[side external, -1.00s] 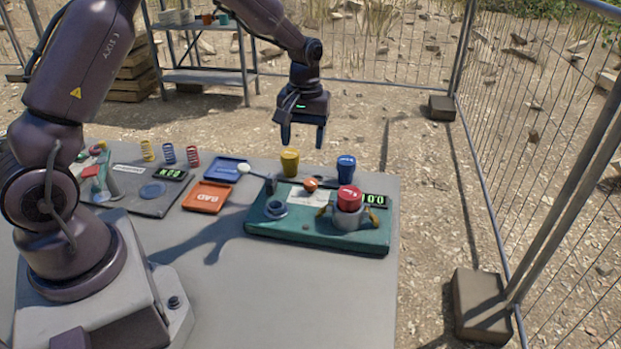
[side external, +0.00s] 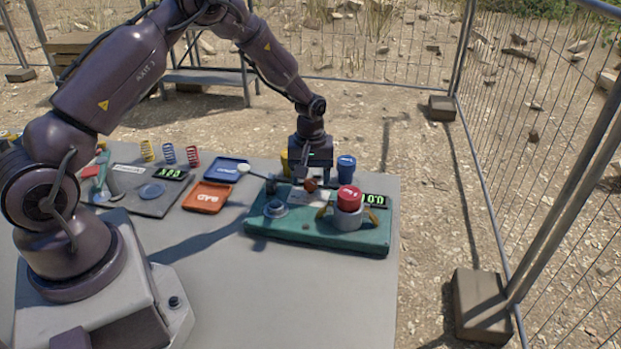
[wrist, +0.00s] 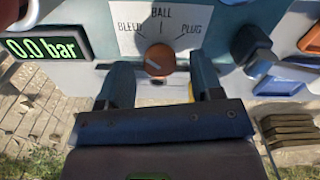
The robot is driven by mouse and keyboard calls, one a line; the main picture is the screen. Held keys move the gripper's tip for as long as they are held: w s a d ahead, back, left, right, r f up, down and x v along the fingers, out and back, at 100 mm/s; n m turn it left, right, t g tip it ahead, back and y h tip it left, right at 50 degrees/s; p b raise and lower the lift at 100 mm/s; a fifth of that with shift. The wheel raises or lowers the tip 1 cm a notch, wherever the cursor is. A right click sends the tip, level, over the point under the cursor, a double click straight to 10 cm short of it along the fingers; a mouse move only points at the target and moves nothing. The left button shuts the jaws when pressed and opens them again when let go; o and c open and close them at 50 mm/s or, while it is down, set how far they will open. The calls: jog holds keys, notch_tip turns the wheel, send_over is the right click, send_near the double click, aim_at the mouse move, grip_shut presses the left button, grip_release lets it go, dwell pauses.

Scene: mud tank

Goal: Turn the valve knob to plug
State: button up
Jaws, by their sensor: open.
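The valve knob (wrist: 160,62) is a small orange-red round knob with a pale line on it. It sits at the edge of a white label plate (wrist: 190,18) marked BLEED, BALL and PLUG. The pale line seems to slant toward the BLEED side. My gripper (wrist: 161,66) is open, with one finger on each side of the knob and visible gaps between. In the side view my gripper (side external: 309,180) is low over the green base (side external: 310,232), pointing down at the knob (side external: 310,185). Its fingertips are partly hidden there.
A display (wrist: 46,48) reads 0.0 bar. Orange (side external: 207,197) and blue trays lie left.

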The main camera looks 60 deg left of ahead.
jog(key=shift+f, duration=0.4)
jog(key=shift+c, duration=0.4)
jog(key=c, duration=0.9)
jog(key=shift+o, duration=0.2)
